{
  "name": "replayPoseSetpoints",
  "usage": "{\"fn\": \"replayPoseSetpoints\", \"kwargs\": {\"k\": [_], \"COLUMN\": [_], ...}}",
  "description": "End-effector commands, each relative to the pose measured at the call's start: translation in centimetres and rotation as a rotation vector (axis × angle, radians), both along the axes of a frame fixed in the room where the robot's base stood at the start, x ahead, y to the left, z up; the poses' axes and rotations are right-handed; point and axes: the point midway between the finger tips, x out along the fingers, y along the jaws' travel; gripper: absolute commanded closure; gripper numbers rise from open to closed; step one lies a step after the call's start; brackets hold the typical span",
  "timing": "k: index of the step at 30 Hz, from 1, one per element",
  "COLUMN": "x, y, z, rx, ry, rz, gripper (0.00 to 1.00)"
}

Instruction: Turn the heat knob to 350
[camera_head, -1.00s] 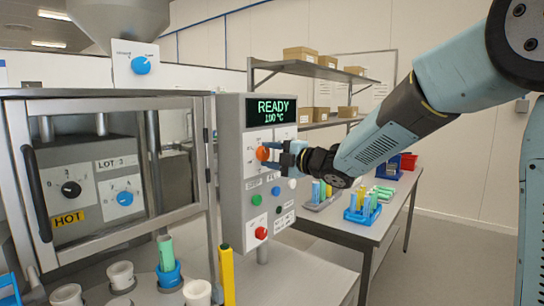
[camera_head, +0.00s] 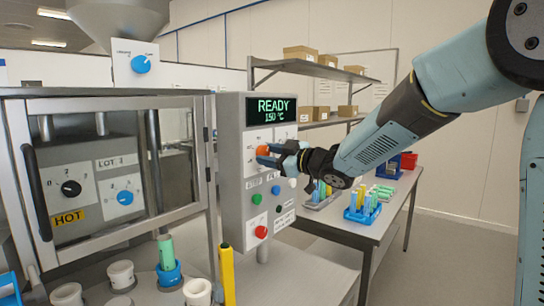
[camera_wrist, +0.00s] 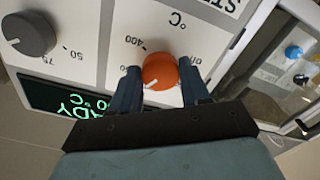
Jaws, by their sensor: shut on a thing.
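The orange heat knob (camera_head: 262,151) is on the grey control panel (camera_head: 231,190), below a green-lit display (camera_head: 270,110) that reads READY and what looks like 150 °C. My gripper (camera_head: 264,155) reaches in from the right and is shut on the knob. In the wrist view the orange knob (camera_wrist: 160,72) sits between the two dark blue fingers of my gripper (camera_wrist: 161,88), one on each side. Its white pointer mark faces the lower left of that view. A 400 label shows to the knob's upper left; the 350 mark cannot be made out.
Green (camera_head: 256,199), blue and red (camera_head: 261,232) buttons lie below the knob. A grey knob (camera_wrist: 29,34) is beside it in the wrist view. A glass-doored cabinet (camera_head: 110,95) stands left. A table with tube racks (camera_head: 362,214) is behind, right.

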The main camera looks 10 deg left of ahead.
Motion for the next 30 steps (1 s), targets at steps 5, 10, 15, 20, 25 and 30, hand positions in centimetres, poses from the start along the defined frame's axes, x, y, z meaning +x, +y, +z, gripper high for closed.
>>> {"fn": "replayPoseSetpoints", "kwargs": {"k": [5,10,15,20,25,30], "x": [-0.14,-0.22,-0.29,-0.34,-0.38,-0.4], "y": [0.13,0.18,0.25,0.3,0.33,0.36], "z": [-0.5,-0.55,-0.53,-0.5,-0.46,-0.43], "rx": [0.075,0.144,0.197,0.232,0.251,0.259], "ry": [0.145,0.261,0.352,0.41,0.443,0.454], "rz": [0.001,0.003,0.003,0.005,0.005,0.006], "gripper": [0.84,0.84,0.85,0.85,0.85,0.85]}}
